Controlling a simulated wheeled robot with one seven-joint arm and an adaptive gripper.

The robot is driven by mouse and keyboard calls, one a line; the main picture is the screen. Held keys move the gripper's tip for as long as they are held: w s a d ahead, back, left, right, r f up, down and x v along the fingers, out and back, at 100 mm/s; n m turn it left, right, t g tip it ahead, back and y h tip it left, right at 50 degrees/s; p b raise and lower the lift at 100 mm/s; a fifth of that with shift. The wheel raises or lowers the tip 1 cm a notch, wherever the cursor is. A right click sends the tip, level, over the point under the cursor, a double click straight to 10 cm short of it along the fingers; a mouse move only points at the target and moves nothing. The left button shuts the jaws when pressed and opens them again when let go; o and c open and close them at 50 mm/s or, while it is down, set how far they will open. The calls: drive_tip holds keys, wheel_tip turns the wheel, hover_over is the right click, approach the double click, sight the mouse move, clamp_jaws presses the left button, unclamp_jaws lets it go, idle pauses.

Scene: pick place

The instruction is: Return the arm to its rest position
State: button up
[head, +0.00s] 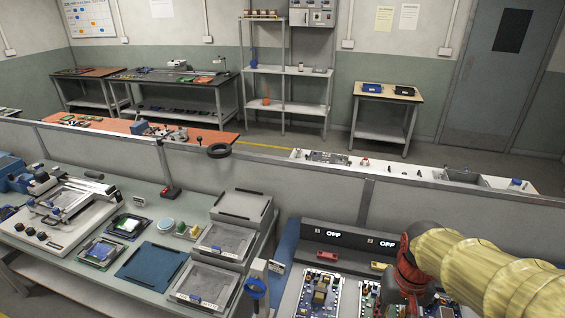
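My arm, in a ribbed yellow cover, enters from the right edge and ends in a red and dark part at the lower right. My gripper (412,290) is at this end, low in the view over the circuit boards. Its fingers cannot be made out, so I cannot tell whether it is open or shut or whether it holds anything. A circuit board (322,294) lies just left of it, and more boards are partly hidden beneath it.
Two "OFF" displays (332,234) sit on a dark panel behind the boards. A grey workbench (150,197) at left holds trays, a blue mat (152,262) and devices. A low partition (300,187) crosses behind. Further tables and shelves (288,70) stand beyond it.

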drive_tip(key=s+a+r+n+t+b, duration=0.1)
drive_tip(key=s+a+r+t, duration=0.4)
drive_tip(key=s+r, duration=0.2)
wheel_tip(320, 180, up, 3)
drive_tip(key=shift+a+f+n+b, duration=0.1)
drive_tip(key=shift+a+n+b, duration=0.15)
drive_tip(key=shift+n+b, duration=0.15)
drive_tip(key=shift+d, duration=0.1)
